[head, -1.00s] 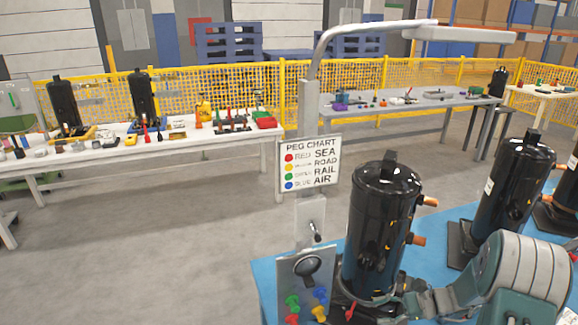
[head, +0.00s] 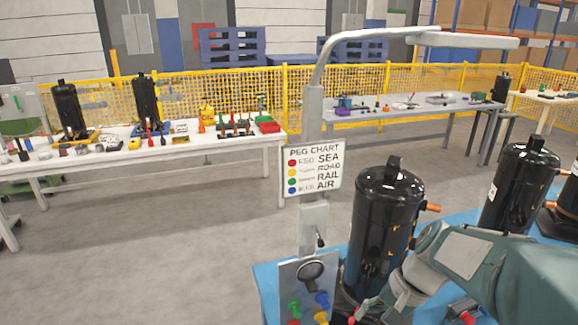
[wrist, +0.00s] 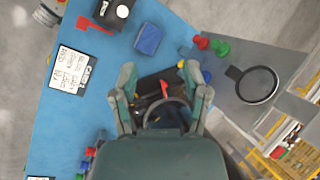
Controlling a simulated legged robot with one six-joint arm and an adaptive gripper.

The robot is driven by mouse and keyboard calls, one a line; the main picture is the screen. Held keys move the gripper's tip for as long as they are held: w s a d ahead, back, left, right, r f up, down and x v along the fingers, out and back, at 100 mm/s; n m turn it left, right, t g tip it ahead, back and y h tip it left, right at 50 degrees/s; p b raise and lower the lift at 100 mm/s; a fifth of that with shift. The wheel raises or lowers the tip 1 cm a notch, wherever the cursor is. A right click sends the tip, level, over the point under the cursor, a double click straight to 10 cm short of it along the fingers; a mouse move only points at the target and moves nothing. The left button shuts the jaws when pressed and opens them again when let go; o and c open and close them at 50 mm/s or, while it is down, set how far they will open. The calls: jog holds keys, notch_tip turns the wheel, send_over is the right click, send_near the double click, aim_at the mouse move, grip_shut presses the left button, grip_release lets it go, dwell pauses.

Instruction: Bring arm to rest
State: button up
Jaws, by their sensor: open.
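My gripper (wrist: 160,82) is open in the wrist view, its two teal fingers spread apart. Nothing is clearly held between them. Below it are dark parts and a red piece, partly hidden by the gripper. In the head view my arm (head: 475,262) reaches in from the right edge, bent low in front of a black compressor (head: 383,225). The gripper end is near the foot of that compressor, and its fingers are hard to make out there.
A lamp post with a peg chart (head: 313,170) stands left of the compressor. Another compressor (head: 517,190) stands right. Floor at left is clear.

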jog(key=s+r+n+t+h, duration=0.5)
jog(key=s+r+n+t, duration=0.1)
jog(key=s, duration=0.4)
jog(key=shift+r+n, duration=0.35)
jog(key=shift+n, duration=0.15)
dwell(0.8)
